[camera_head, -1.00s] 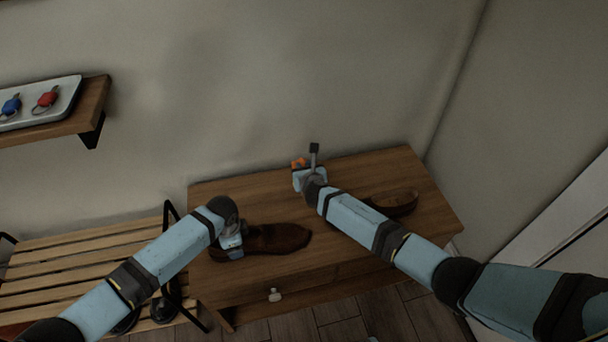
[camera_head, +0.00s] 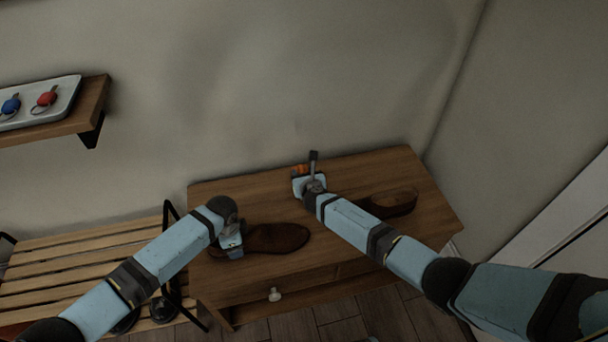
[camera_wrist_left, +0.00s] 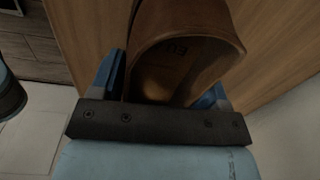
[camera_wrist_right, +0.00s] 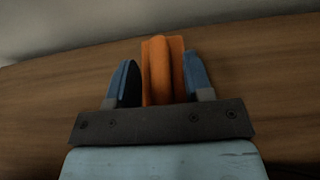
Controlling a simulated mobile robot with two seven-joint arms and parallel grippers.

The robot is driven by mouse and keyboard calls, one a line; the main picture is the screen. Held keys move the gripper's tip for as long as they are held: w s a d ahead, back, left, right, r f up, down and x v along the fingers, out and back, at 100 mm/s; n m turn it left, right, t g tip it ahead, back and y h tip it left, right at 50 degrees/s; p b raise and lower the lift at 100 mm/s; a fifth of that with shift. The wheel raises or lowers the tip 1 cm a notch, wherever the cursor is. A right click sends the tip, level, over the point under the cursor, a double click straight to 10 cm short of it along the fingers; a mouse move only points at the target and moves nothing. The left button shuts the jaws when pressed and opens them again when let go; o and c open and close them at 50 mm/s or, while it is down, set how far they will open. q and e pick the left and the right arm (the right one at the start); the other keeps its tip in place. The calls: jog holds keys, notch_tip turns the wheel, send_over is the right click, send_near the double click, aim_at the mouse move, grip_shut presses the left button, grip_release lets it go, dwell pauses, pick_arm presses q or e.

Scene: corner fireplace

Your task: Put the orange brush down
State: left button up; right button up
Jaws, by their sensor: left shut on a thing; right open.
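The orange brush (camera_wrist_right: 163,70) stands between the two blue fingers of my right gripper (camera_wrist_right: 165,85) in the right wrist view. The fingers are open, with a gap on each side of it. In the head view a bit of the brush (camera_head: 299,169) shows at the back of the wooden cabinet, mostly hidden by the gripper (camera_head: 301,180). My left gripper (camera_wrist_left: 165,95) is shut on the heel end of a brown shoe (camera_wrist_left: 185,25). That shoe also shows on the cabinet top in the head view (camera_head: 278,238).
A second brown shoe (camera_head: 392,203) lies on the right of the cabinet top (camera_head: 345,240). A slatted bench (camera_head: 85,262) stands at the left. A wall shelf (camera_head: 95,105) holds a tray (camera_head: 68,93) with blue and red key fobs.

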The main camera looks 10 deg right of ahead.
pick_arm(q)
jog(key=shift+s+f, duration=0.1)
pick_arm(e)
jog(key=shift+r, duration=0.1)
jog(key=shift+s+r, duration=0.1)
jog(key=shift+s, duration=0.1)
jog(key=v, duration=1.1)
jog(key=shift+s+r, duration=0.2)
jog(key=shift+s, duration=0.05)
pick_arm(q)
jog(key=o, duration=1.2)
jog(key=shift+o, duration=0.2)
jog(key=shift+r, duration=0.4)
notch_tip(320, 180, up, 11)
jog(key=shift+s+r, duration=0.15)
jog(key=shift+r, duration=0.05)
